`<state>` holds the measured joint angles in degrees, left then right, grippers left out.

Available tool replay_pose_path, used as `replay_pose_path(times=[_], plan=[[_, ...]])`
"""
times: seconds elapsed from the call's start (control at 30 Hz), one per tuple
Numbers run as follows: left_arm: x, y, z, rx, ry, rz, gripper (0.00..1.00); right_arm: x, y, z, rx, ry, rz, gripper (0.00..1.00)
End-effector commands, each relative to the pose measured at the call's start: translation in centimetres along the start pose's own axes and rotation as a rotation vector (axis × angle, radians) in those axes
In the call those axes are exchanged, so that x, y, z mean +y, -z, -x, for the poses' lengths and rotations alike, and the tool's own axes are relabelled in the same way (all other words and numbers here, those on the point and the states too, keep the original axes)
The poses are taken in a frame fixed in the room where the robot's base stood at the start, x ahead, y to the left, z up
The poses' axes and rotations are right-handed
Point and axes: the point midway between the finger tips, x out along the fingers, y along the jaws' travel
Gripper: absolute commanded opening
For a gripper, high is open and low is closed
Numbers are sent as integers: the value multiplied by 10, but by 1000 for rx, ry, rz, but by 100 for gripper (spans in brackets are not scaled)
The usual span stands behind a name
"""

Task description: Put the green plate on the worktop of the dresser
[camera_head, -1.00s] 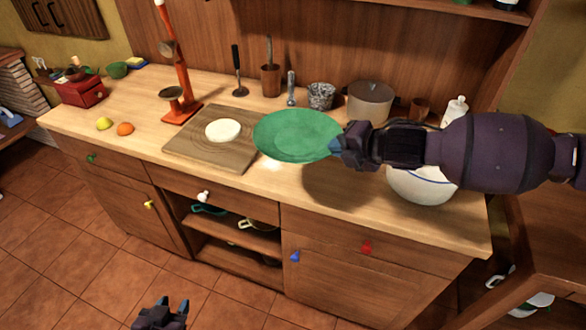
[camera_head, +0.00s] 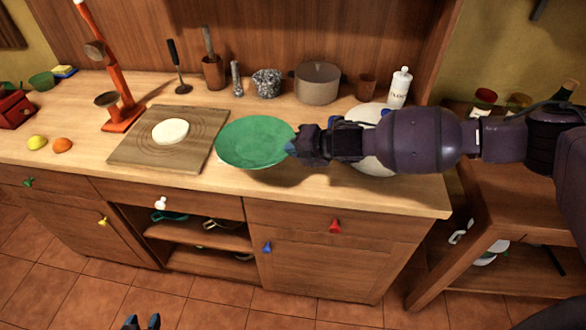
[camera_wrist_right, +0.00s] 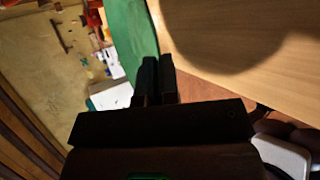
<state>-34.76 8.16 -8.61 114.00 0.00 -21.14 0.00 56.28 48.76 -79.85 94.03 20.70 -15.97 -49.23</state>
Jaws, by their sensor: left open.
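The green plate (camera_head: 255,142) is over the dresser's wooden worktop (camera_head: 310,187), just right of the cutting board, overlapping its edge in the head view. My right gripper (camera_head: 297,145) is shut on the plate's right rim. In the right wrist view the plate (camera_wrist_right: 128,35) runs up from between the fingers (camera_wrist_right: 155,82), and a dark shadow lies on the worktop beside it. The plate looks roughly level and a little above the worktop; the exact gap cannot be told. My left gripper (camera_head: 141,322) is open and empty, low at the bottom edge, in front of the dresser.
A cutting board (camera_head: 135,153) with a white round item (camera_head: 170,131) lies left of the plate. A pot (camera_head: 318,83), a speckled bowl (camera_head: 266,83) and a white bottle (camera_head: 400,88) stand behind. A white bowl (camera_head: 372,163) is partly hidden beneath my right arm. Bare worktop runs along the front.

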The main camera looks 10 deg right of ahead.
Motion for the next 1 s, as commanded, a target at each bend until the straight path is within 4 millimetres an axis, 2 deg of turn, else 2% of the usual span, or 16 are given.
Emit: replay_pose_path(times=[0.1, 0.43, 0.67, 0.97, 1.0], plan=[[0, -1, -2, 2, -1, 0, 40, -16, 4, -11, 0, -2, -2, 0], [1, 1, -5, 9, -2, -1, 40, -34, 9, -22, 0, -3, 0, 0], [1, -3, -7, 7, -2, -2, 40, -59, 15, -38, 0, -2, -1, 0], [1, -5, -5, 3, -1, -1, 40, -61, 15, -39, -1, -3, 1, 0], [1, -6, -5, 1, -1, -1, 40, -63, 16, -39, -1, -1, 1, 4]])
